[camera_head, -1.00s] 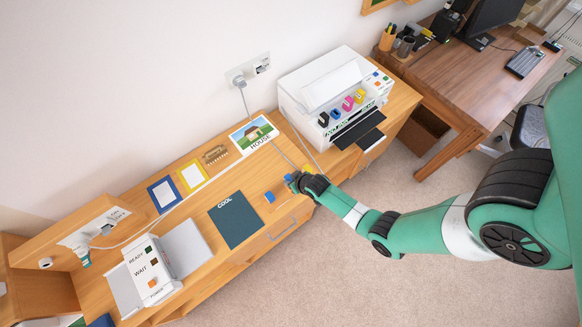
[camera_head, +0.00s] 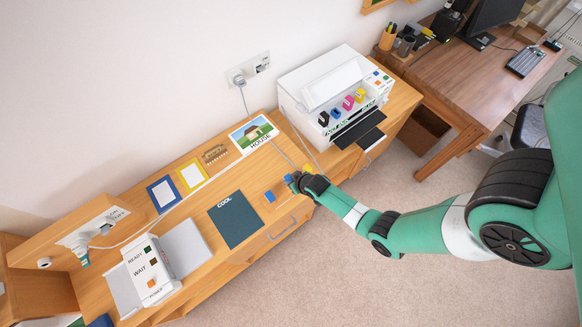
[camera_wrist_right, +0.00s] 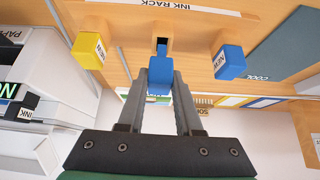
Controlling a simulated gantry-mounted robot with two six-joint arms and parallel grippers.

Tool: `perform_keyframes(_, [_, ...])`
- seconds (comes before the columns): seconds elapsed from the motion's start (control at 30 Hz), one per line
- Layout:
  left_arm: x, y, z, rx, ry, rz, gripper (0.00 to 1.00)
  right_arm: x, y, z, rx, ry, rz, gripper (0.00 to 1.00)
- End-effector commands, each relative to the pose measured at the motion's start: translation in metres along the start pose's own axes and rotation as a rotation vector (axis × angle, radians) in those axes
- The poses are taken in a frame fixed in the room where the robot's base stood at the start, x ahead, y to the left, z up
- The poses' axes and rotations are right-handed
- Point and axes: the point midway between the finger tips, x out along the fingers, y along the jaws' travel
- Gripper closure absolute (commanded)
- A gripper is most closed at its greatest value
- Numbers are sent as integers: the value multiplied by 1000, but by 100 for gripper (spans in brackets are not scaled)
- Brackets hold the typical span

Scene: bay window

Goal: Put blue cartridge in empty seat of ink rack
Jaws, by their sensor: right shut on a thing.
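My right gripper (camera_head: 296,184) is low over the front of the wooden cabinet top. In the right wrist view the gripper (camera_wrist_right: 161,98) is shut on a blue cartridge (camera_wrist_right: 160,76). The cartridge's narrow end points at a dark square opening, the seat (camera_wrist_right: 163,41), below the INK RACK label (camera_wrist_right: 162,4). The narrow end overlaps the opening's edge; I cannot tell whether it is inside. A yellow cartridge (camera_wrist_right: 88,50) stands to the left of the seat and another blue cartridge (camera_wrist_right: 230,62) with a label to the right. My left gripper is out of view.
A white printer (camera_head: 335,90) with several coloured cartridges stands at the right end of the cabinet. A dark COOL mat (camera_head: 235,219) lies left of the gripper. A READY/WAIT box (camera_head: 150,270) stands farther left. A cable (camera_head: 245,105) hangs from the wall outlet onto the cabinet.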

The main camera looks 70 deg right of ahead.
Motion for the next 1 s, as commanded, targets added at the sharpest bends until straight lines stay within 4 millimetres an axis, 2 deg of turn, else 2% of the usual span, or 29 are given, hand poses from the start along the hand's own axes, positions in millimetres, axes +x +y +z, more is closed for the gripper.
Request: perform_keyframes(1.0, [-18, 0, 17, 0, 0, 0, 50, 22, 0, 15, 0, 0, 0, 100])
